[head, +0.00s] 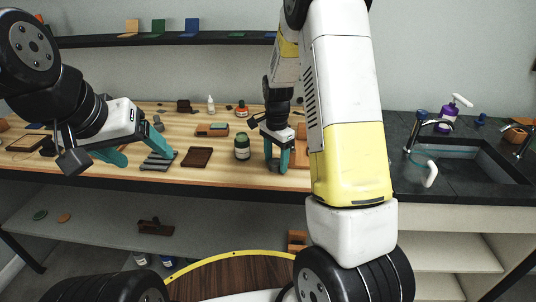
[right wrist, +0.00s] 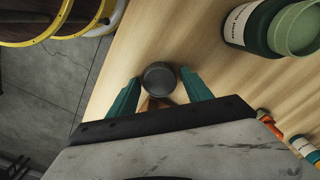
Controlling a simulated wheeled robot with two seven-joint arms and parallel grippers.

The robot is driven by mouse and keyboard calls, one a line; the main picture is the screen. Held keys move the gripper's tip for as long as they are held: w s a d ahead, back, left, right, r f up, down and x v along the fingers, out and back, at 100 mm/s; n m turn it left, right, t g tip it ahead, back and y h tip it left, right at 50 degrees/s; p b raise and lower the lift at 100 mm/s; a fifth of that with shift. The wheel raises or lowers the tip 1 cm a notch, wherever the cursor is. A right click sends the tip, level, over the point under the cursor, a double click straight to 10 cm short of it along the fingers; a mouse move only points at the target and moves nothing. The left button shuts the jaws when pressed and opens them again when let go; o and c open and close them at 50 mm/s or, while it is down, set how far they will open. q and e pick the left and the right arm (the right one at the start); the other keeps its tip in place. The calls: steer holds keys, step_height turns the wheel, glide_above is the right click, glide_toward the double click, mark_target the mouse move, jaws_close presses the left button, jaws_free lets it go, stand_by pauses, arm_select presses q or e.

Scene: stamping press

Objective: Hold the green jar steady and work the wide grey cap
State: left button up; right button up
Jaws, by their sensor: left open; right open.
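The green jar (head: 242,147) stands upright on the wooden bench, left of my right gripper. It also shows in the right wrist view (right wrist: 250,28), at the top right, with a paler green top. A round dark grey piece, seemingly the wide grey cap (right wrist: 160,77), lies between the teal fingertips of my right gripper (right wrist: 161,90). In the head view my right gripper (head: 279,154) reaches down near the bench, and I cannot make out the cap there. The fingers are open. My left gripper (head: 138,151) is open and empty, well left of the jar.
A dark ridged block (head: 157,162) lies by my left fingers. A brown tray (head: 197,157) lies between it and the jar. A wooden box (head: 212,130), a white bottle (head: 211,105) and an orange-labelled bottle (head: 242,109) stand behind. A sink (head: 465,157) is at the right.

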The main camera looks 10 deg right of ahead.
mark_target(276, 162)
steer(key=c, duration=1.2)
steer(key=shift+r, duration=2.2)
